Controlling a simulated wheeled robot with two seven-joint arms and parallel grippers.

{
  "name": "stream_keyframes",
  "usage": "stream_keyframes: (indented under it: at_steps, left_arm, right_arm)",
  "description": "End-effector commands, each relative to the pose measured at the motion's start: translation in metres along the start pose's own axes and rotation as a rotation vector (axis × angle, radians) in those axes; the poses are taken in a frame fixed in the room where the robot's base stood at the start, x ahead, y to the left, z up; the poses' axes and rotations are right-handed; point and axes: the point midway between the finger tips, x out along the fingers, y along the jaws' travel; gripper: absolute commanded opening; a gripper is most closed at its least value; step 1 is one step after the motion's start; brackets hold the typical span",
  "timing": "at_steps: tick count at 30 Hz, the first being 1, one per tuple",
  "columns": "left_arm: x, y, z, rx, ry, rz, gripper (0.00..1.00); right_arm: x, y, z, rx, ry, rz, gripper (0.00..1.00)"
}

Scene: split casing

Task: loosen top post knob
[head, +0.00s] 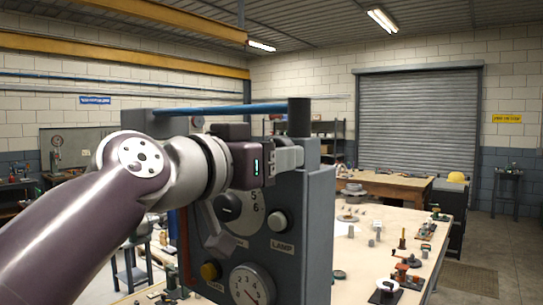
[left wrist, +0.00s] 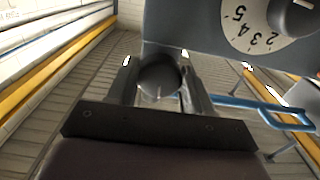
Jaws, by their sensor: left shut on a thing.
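The grey casing (head: 315,220) stands upright in the head view, with dials and a lamp on its front. A dark cylinder (head: 299,117) rises at its top right corner. My left gripper (head: 289,157) is at that corner, just below the cylinder's visible part. In the left wrist view, a dark round knob (left wrist: 158,76) sits between the two fingers of my left gripper (left wrist: 158,88), beside the casing's edge (left wrist: 195,30). The fingers are shut on it. Part of the knob is hidden by the fingers. My right gripper is not in view.
A numbered dial (left wrist: 250,22) is close to the gripper in the left wrist view. A blue bar (head: 215,110) runs left from the cylinder. A bench (head: 375,225) with small parts stands behind.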

Motion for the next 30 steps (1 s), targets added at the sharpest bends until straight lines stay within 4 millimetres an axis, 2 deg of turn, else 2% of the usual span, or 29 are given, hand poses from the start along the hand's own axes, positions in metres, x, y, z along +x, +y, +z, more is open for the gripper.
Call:
stream_keyframes:
  at_steps: [11, 30]
  left_arm:
    - [-0.0003, 0.0005, 0.0, -0.189, 0.0, 0.0, 0.2]
    - [-0.0007, 0.0019, -0.0024, -0.794, 0.002, 0.001, 0.2]
  right_arm:
    - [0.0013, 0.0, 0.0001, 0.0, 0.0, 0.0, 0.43]
    - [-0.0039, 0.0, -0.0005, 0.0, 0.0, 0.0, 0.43]
